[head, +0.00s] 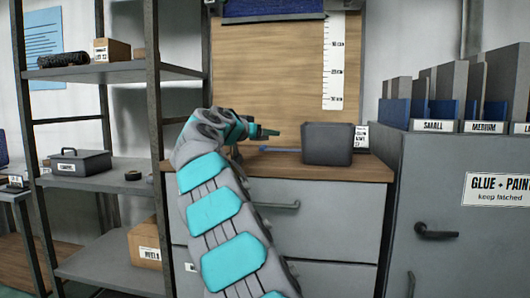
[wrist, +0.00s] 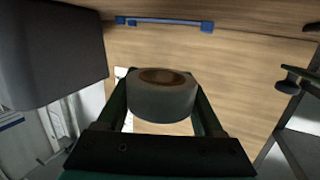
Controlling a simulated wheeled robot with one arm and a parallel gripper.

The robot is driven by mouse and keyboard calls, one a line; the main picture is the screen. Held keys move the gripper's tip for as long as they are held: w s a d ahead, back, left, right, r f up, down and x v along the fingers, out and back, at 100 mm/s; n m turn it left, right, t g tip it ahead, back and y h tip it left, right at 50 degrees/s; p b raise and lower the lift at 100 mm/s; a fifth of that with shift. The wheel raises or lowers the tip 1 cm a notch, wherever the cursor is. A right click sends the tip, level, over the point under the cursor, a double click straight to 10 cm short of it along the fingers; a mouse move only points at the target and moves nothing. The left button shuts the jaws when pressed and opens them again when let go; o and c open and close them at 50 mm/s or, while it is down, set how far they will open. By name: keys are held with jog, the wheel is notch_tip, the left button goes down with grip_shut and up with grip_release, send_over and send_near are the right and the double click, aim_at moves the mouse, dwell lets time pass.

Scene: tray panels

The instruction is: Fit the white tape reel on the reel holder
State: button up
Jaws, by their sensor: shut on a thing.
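The white tape reel (wrist: 162,92), pale grey in this light with a brown core, sits between the two fingers of my gripper (wrist: 163,100) in the wrist view. My gripper is shut on it and holds it above the wooden worktop (wrist: 225,65). In the head view my gripper (head: 272,132) is over the worktop, just left of the dark grey bin (head: 327,143); the reel cannot be made out there. A blue-ended bar (wrist: 165,22) lies beyond the reel on the wood, apart from it. I cannot tell whether this is the reel holder.
The grey bin (wrist: 50,50) is close at the upper left in the wrist view. A metal shelf rack (head: 155,120) stands left of my arm, with a toolbox (head: 80,163) and a small black roll (head: 133,175). A grey cabinet (head: 450,215) stands at right.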

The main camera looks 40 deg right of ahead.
aim_at(265, 158)
jog(key=shift+s+f, duration=0.1)
jog(key=shift+f, duration=2.4)
jog(key=shift+w+d+f, duration=0.15)
jog(key=shift+w+f, duration=0.05)
jog(key=shift+f, duration=0.15)
jog(key=shift+f+b, duration=0.2)
jog(key=shift+b, duration=0.2)
jog(key=o, duration=1.3)
jog(key=shift+o, duration=0.2)
jog(key=shift+r, duration=0.15)
jog(key=shift+r+p, duration=0.15)
jog(key=shift+p, duration=0.2)
jog(key=b+v, duration=0.1)
jog(key=v, duration=1.1)
